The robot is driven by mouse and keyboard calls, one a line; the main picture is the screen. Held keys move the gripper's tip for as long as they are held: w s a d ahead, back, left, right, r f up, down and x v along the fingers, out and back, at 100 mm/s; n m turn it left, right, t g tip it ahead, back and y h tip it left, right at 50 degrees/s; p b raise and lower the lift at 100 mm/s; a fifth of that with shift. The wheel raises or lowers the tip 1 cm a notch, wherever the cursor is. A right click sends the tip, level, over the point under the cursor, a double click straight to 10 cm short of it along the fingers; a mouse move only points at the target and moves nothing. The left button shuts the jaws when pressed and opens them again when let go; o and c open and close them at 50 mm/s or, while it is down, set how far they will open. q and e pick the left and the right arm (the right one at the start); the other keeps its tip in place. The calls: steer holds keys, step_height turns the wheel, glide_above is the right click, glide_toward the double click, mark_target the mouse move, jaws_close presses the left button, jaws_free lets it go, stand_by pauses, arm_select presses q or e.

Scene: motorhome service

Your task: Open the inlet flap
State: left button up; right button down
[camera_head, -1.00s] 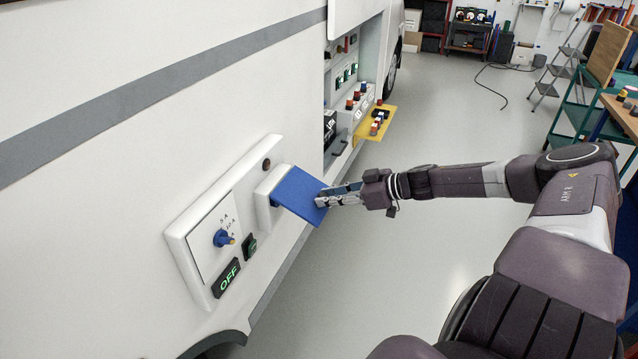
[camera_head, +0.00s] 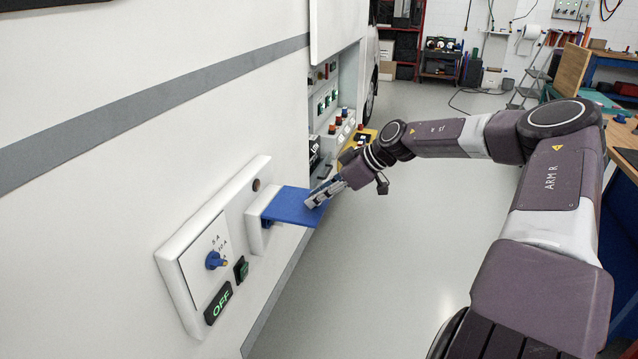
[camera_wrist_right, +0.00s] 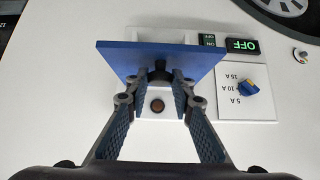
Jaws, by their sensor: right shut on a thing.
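The blue inlet flap (camera_head: 295,206) sticks out from the white inlet housing (camera_head: 258,226) on the motorhome's side, raised to about level. My right gripper (camera_head: 318,194) is shut on the flap's outer edge in the head view. In the right wrist view the flap (camera_wrist_right: 160,62) spans between and beyond the fingers of my right gripper (camera_wrist_right: 160,85). The inlet's inside under the flap is mostly hidden in the head view. My left gripper is not in view.
An open service bay (camera_head: 335,105) with a yellow tray lies farther along the wall. The floor (camera_head: 400,250) beside the motorhome is clear.

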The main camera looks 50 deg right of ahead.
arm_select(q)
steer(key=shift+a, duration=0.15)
arm_select(e)
steer(key=shift+w+a+r, duration=0.1)
steer(key=shift+w+r, duration=0.15)
steer(key=shift+r, duration=0.25)
steer(key=c, duration=1.9)
jaws_free()
steer(key=shift+w+a, duration=0.1)
steer(key=shift+w, duration=0.05)
steer(key=shift+o, duration=1.1)
steer(key=shift+w+a+f, duration=0.15)
steer(key=shift+w+f, duration=0.1)
steer(key=shift+s+d, duration=0.2)
steer(key=shift+s, duration=0.15)
steer(key=shift+v, duration=0.9)
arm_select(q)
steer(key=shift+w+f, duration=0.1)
arm_select(e)
steer(key=v, duration=0.9)
steer(key=shift+r, duration=0.55)
steer(key=shift+s, duration=0.1)
